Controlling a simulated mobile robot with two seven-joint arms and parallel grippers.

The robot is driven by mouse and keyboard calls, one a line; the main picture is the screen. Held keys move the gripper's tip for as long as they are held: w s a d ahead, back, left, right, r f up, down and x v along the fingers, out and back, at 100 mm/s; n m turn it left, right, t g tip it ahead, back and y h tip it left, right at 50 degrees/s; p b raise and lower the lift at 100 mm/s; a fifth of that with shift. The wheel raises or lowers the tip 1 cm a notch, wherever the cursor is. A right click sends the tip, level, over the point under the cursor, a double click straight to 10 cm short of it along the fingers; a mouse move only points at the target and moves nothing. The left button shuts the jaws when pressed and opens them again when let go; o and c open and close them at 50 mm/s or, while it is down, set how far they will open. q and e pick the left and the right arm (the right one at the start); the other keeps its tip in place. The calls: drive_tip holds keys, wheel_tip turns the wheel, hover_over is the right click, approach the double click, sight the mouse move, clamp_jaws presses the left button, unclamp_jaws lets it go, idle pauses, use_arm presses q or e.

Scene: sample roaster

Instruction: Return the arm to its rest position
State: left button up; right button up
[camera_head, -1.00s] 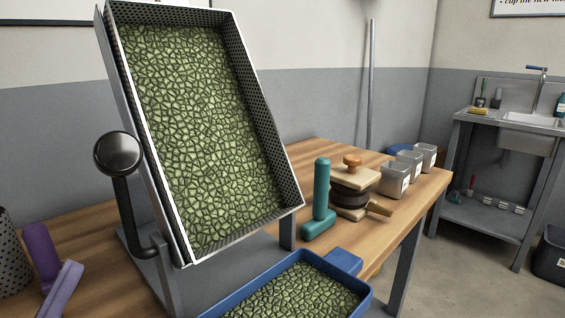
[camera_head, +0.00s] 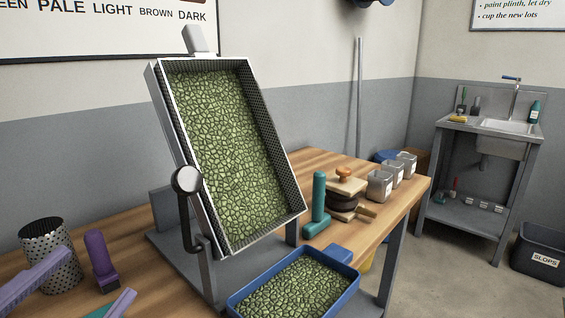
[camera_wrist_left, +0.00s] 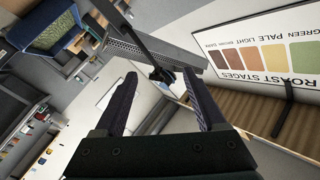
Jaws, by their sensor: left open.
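My left gripper (camera_head: 102,270) is at the lower left of the head view, its lilac fingers apart with nothing held between them. In the left wrist view its two dark purple fingers (camera_wrist_left: 160,100) are also spread and empty. The steeply tilted perforated tray (camera_head: 288,190), filled with green beans, stands to the gripper's right; its grey edge also shows in the wrist view (camera_wrist_left: 150,50). My right gripper is in neither view.
A perforated cup (camera_head: 50,262) and an upright purple-handled tool (camera_head: 98,253) stand close to my left gripper. A blue pan (camera_head: 345,290) of green beans lies in front. A teal-handled tool (camera_head: 318,205) and metal containers (camera_head: 380,187) stand to the right.

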use_arm(q)
drive_tip(key=s+r+n+g+y+p, duration=0.1)
drive_tip(key=s+r+n+g+p, duration=0.15)
drive_tip(key=s+g+p, duration=0.4)
drive_tip(key=s+r+n+g+y+p, duration=0.1)
drive_tip(key=s+n+g+p, duration=0.35)
drive_tip(key=s+g, duration=0.35)
wheel_tip(320, 180, up, 37)
drive_tip(key=m+p, duration=0.1)
drive_tip(key=p, duration=3.7)
drive_tip(key=shift+s+r, duration=0.15)
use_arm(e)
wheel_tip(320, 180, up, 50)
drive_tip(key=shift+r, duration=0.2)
